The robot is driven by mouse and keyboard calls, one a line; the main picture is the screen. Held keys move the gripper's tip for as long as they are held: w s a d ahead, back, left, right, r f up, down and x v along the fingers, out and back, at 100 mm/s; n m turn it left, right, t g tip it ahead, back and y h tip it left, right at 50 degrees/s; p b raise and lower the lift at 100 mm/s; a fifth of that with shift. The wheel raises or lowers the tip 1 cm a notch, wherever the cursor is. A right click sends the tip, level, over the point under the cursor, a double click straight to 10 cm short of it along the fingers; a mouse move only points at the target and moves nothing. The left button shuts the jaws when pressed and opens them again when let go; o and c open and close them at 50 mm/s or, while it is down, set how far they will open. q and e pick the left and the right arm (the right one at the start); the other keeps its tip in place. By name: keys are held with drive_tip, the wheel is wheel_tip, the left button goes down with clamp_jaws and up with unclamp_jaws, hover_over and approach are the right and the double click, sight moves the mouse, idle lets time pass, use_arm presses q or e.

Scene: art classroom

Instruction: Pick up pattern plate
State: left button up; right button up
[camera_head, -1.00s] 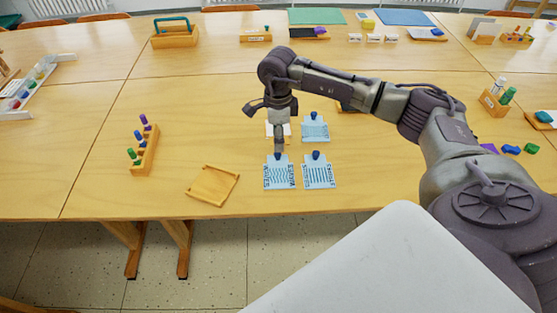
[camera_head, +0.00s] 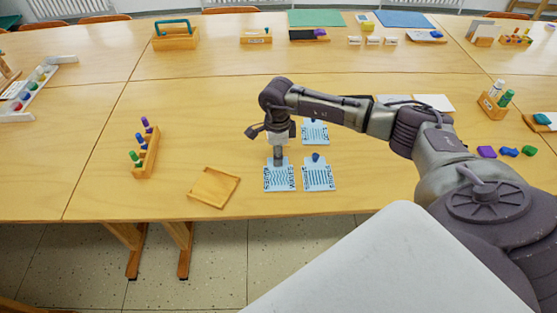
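Light blue pattern plates with dark lines and blue knobs lie on the wooden table. The front left plate (camera_head: 280,181) is under my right gripper (camera_head: 278,162). The front right plate (camera_head: 319,178) lies just beside it, its knob showing. Another plate (camera_head: 315,134) lies behind, partly covered by my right arm. My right gripper points down at the knob of the front left plate and hides it. I cannot tell whether its fingers are closed on the knob. The plate looks flat on the table. My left gripper is out of view.
An empty wooden tray (camera_head: 205,201) lies left of the plates. A wooden rack (camera_head: 146,154) with coloured pegs stands farther left. A wooden holder with bottles (camera_head: 494,104) and coloured blocks (camera_head: 508,152) are on the right. Table between tray and back row is mostly clear.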

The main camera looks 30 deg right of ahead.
clamp_jaws()
